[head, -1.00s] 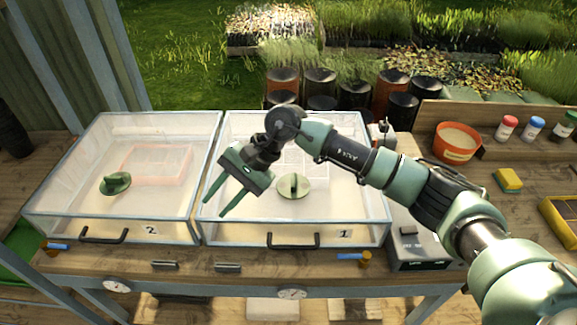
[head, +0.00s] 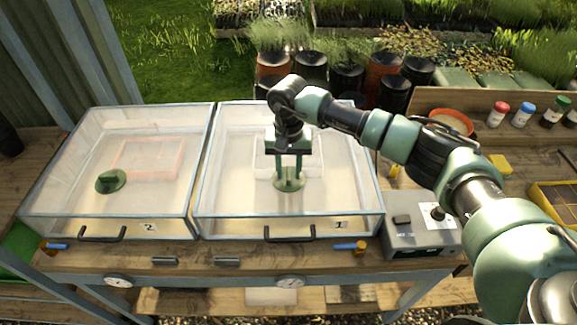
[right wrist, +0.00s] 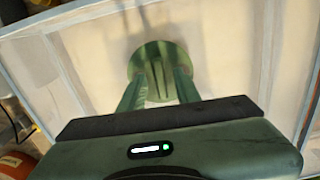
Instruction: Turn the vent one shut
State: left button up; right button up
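Vent one is a round green disc with a raised fin (head: 289,184) on the clear lid of the box labelled 1 (head: 340,223). My right gripper (head: 289,180) points down over this vent, one finger on each side of the fin. In the right wrist view, the vent (right wrist: 155,52) lies between and beyond the fingertips of the gripper (right wrist: 157,78). The fin runs lengthwise between the fingers, with gaps showing on both sides, so the gripper is open. Whether the fingertips touch the disc is unclear. My left gripper is not in view.
A second box labelled 2 (head: 150,227) stands at left with its own green vent (head: 110,181), its fin turned crosswise. A grey control box (head: 418,238) stands right of box 1. Bottles, a pot and a yellow sponge (head: 500,164) lie farther right.

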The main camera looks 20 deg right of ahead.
jog(key=shift+f, duration=0.1)
grip_shut()
